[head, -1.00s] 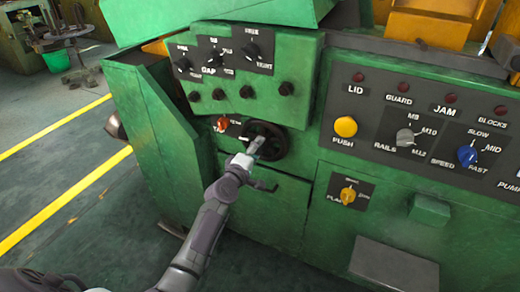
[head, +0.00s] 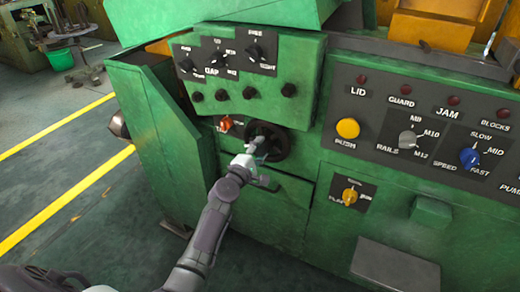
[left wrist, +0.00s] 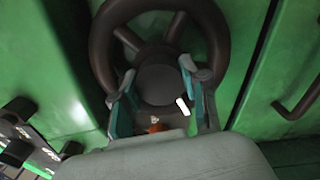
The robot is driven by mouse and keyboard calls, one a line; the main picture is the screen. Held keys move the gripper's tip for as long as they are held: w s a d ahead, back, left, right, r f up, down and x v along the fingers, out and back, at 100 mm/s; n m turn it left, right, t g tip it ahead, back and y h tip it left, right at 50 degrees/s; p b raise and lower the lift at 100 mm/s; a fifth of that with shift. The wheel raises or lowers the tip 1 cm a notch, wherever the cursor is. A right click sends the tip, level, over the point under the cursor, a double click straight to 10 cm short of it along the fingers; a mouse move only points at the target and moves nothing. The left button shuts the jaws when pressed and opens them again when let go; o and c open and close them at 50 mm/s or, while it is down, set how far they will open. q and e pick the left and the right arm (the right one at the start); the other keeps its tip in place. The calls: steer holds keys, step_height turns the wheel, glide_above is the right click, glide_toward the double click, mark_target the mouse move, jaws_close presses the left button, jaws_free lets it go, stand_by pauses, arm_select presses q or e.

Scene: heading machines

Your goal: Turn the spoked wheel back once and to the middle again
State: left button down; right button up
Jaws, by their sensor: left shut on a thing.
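The dark spoked wheel (head: 281,142) is on the green front of the machine, below a row of small black knobs. In the left wrist view the wheel (left wrist: 101,48) fills the upper middle, with a round hub and two spokes showing. Its lower rim is mostly hidden by my gripper. My left gripper (head: 260,147) reaches the wheel from the front. In the left wrist view my left gripper (left wrist: 162,98) has one finger on each side of the hub and is shut on the wheel. My right gripper is not in view.
An orange-red knob (head: 225,124) sits just left of the wheel. A handle (left wrist: 301,100) shows at right in the wrist view. A panel with a yellow push button (head: 348,128) and several selectors is to the right. Open floor with yellow lines (head: 62,205) lies left.

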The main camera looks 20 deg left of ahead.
arm_select(q)
steer(key=c, duration=0.6)
jaws_free()
steer(key=shift+s, duration=0.1)
steer(key=s, duration=1.2)
steer(key=shift+a, duration=0.25)
steer(key=shift+w+f, duration=0.1)
